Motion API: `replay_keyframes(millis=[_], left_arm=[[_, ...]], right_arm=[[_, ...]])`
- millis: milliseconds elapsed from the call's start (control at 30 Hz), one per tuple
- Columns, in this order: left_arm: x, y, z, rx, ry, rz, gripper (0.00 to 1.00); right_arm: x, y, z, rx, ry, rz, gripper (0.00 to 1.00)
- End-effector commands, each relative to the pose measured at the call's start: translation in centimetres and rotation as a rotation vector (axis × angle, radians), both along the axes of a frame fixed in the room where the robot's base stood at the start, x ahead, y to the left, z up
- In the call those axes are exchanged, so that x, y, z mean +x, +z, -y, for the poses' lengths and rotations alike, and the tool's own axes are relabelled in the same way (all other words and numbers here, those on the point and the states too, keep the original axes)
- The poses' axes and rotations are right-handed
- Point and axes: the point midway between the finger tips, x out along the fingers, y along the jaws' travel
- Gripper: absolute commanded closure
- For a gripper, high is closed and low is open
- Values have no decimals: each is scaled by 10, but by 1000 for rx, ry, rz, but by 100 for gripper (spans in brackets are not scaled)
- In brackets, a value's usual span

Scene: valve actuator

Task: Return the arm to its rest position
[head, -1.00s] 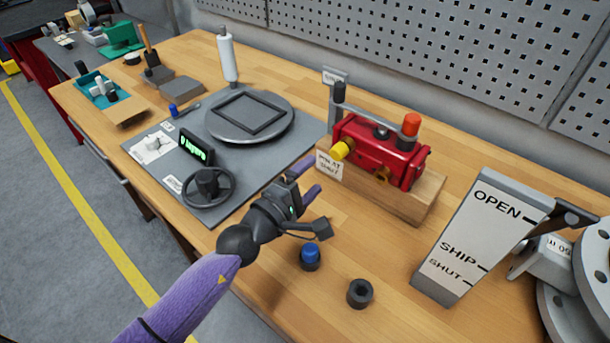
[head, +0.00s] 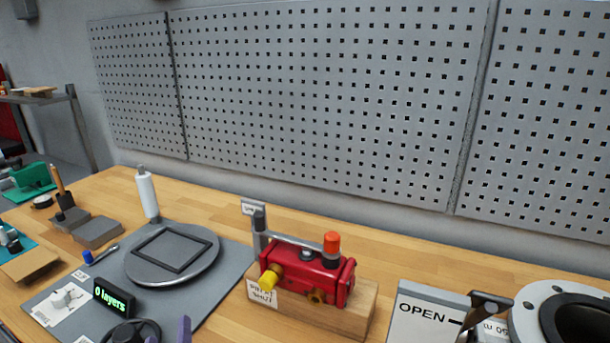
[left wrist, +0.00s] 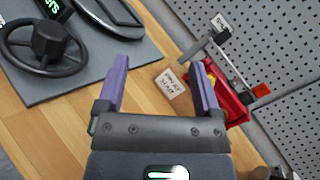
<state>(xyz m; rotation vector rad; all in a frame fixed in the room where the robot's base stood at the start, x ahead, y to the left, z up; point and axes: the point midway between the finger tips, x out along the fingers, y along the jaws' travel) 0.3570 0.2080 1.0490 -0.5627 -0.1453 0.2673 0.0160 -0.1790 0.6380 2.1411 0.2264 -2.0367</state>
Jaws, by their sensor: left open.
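In the head view only a purple finger tip (head: 184,331) shows at the bottom edge. The red valve actuator (head: 318,278), with a yellow plug and an orange cap, sits on a wooden block (head: 355,313). In the left wrist view the actuator (left wrist: 233,103) is partly hidden behind the right finger. I cannot tell the gap between them. My right gripper is not in view.
A grey mat (head: 215,290) holds a round turntable (head: 203,262), a handwheel (left wrist: 45,48) and a "0 layers" display (head: 114,297). An OPEN sign board (head: 415,317) and a flanged pipe (head: 530,310) stand at right. A pegboard wall (head: 320,100) closes the back.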

Motion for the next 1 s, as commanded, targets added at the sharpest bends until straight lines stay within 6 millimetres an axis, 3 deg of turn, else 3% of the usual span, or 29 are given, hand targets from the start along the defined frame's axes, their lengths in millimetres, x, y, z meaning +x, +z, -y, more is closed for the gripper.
replay_keyframes(millis=[33,100,200,300,400,500,533,667,833,1000], left_arm=[[-16,-17,-12,-324,98,-20,16],[-42,-46,-20,-770,262,-52,16],[-79,-82,-12,-1253,506,-105,16],[-116,-107,9,-1610,758,-167,16],[-152,-120,35,-1866,1012,-237,16],[-186,-123,62,-2041,1273,-317,16],[-185,-133,63,-2041,1292,-323,16],[-180,-181,62,-2012,1310,-334,16],[-187,-249,62,-1979,1341,-355,16],[-221,-330,55,-1931,1387,-386,16]], right_arm=[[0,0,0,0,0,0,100],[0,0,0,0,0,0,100],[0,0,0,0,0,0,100],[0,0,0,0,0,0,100],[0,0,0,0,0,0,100],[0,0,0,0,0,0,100],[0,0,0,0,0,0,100],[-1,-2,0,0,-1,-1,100],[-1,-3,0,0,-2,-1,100],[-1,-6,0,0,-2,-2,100]])
